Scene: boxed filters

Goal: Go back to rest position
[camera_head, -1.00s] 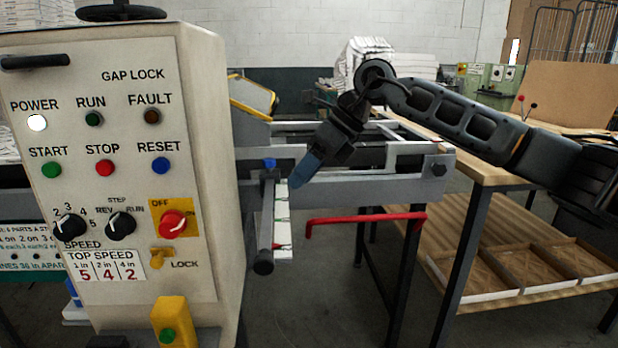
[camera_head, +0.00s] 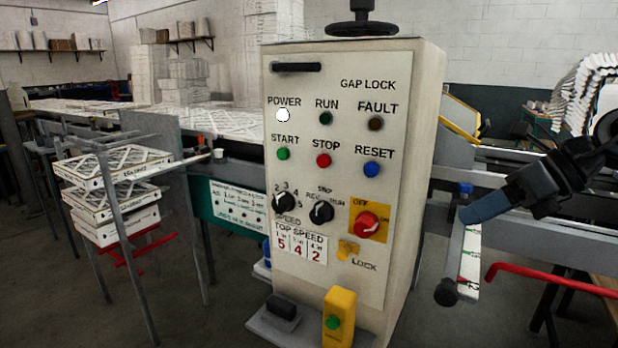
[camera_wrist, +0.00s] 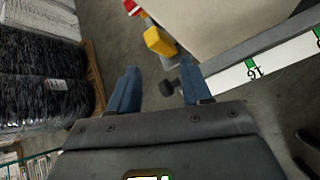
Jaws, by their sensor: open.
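My gripper (camera_head: 472,212) is at the right of the head view, in front of the machine's rail and just above the end of a white marked scale bar (camera_head: 468,262). The scale bar (camera_wrist: 262,70) lies to the right of the fingers in that view. Whether a finger touches the bar cannot be told.
A control cabinet (camera_head: 408,225) with buttons and knobs stands left of my gripper. A yellow pedal box (camera_head: 338,318) sits at its foot. A red bar (camera_head: 555,278) sticks out at right. Boxed filters (camera_head: 112,190) are stacked on a rack at left. Grey floor lies between.

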